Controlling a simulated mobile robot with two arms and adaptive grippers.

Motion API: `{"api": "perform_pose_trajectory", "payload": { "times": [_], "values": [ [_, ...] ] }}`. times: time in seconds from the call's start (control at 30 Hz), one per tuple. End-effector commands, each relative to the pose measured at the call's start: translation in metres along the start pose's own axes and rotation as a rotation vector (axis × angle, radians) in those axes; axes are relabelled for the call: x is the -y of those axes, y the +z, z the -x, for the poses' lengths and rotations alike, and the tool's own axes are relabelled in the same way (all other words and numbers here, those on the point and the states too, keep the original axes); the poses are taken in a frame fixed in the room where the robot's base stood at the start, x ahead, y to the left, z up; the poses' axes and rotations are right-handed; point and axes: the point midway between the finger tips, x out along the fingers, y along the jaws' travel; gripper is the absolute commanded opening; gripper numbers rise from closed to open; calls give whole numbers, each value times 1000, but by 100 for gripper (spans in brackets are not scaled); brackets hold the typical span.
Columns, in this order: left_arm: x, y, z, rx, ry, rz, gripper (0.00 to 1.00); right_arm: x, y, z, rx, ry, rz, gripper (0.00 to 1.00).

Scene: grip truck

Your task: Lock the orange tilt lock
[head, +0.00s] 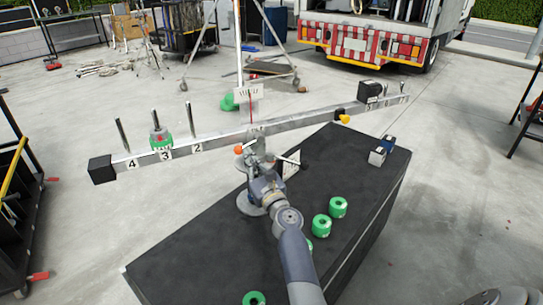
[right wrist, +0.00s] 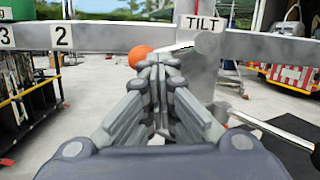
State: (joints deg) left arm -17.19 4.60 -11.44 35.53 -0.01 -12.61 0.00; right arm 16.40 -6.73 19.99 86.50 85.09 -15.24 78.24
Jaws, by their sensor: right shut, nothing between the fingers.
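The orange tilt lock shows as a round orange knob (head: 238,149) by the post under the middle of the balance beam (head: 220,138). In the right wrist view the orange knob (right wrist: 139,55) sits just left of my fingertips, partly hidden behind them, below the beam and left of the TILT label (right wrist: 203,23). My right gripper (head: 257,165) is shut and empty, close in front of the post. Its fingertips (right wrist: 160,66) point toward the beam. I cannot tell whether they touch the knob. My left gripper is not in view.
The post stands on a black box table (head: 190,245) with several green weights (head: 321,225) and small blocks (head: 377,156). The beam carries a green weight (head: 160,138) at peg 3, a yellow knob (head: 344,119) and a black block (head: 369,91). Open floor surrounds the table.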

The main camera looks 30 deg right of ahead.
Motion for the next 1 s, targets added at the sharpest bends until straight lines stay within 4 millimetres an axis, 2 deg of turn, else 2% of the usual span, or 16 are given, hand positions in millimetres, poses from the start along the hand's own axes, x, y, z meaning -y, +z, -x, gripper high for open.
{"api": "perform_pose_trajectory", "payload": {
  "times": [1.0],
  "values": [
    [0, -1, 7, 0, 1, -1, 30, 3, 7, -2, 1, -2, -27, 0]
  ]
}}
